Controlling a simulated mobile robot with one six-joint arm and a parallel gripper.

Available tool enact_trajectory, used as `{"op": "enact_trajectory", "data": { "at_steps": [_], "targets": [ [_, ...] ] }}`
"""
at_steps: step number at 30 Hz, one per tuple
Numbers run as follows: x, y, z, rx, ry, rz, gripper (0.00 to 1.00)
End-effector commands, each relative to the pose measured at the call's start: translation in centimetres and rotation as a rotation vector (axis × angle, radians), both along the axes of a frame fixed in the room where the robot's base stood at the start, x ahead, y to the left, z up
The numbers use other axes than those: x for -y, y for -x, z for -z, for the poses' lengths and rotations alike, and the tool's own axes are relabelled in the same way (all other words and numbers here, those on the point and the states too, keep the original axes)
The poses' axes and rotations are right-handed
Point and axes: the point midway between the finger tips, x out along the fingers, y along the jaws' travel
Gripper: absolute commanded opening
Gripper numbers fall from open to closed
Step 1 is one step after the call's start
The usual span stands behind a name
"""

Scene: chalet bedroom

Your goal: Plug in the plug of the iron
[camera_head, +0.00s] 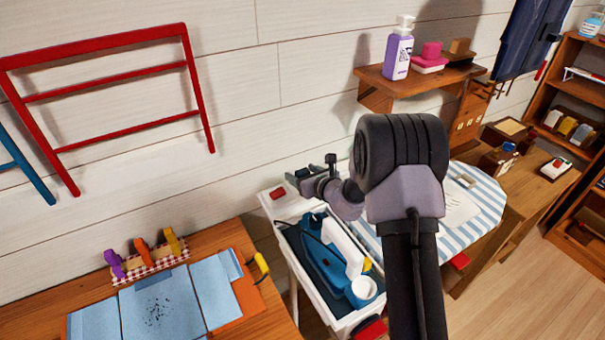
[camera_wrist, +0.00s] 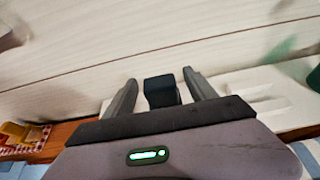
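The blue and white iron (camera_head: 335,260) lies in the white-rimmed stand (camera_head: 288,262) below my arm in the head view. A dark cord loops over its near-left side. My gripper (camera_head: 300,178) is above the back end of the stand, close to the wall. In the wrist view, a black block (camera_wrist: 160,92), which looks like the plug, sits between the two fingers of my gripper (camera_wrist: 159,76). A narrow gap shows on each side of it, so the fingers are apart. I cannot make out a socket; my arm hides part of the area.
A red piece (camera_head: 278,193) lies on the stand's back left corner. A wooden shelf (camera_head: 395,88) with a purple bottle (camera_head: 398,52) juts from the wall above. A striped ironing board (camera_head: 480,225) is at the right, a wooden desk (camera_head: 215,330) at the left.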

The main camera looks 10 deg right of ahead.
Motion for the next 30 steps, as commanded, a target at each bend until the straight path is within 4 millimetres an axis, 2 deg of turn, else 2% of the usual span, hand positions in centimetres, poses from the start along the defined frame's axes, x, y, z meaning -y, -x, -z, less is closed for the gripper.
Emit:
{"op": "enact_trajectory", "data": {
  "at_steps": [5,8,11,21,25,30],
  "targets": [
    [0.0,0.0,0.0,0.0,0.0,0.0,0.65],
    [0.3,0.8,-0.4,-0.002,0.001,0.001,0.65],
    [0.9,2.7,-1.4,-0.002,0.0,0.001,0.65],
    [3.8,11.5,-5.3,0.0,0.0,0.002,0.65],
    [4.6,13.8,-6.2,0.0,0.0,0.003,0.65],
    [5.0,15.2,-6.7,0.0,-0.001,0.001,0.65]
  ]
}}
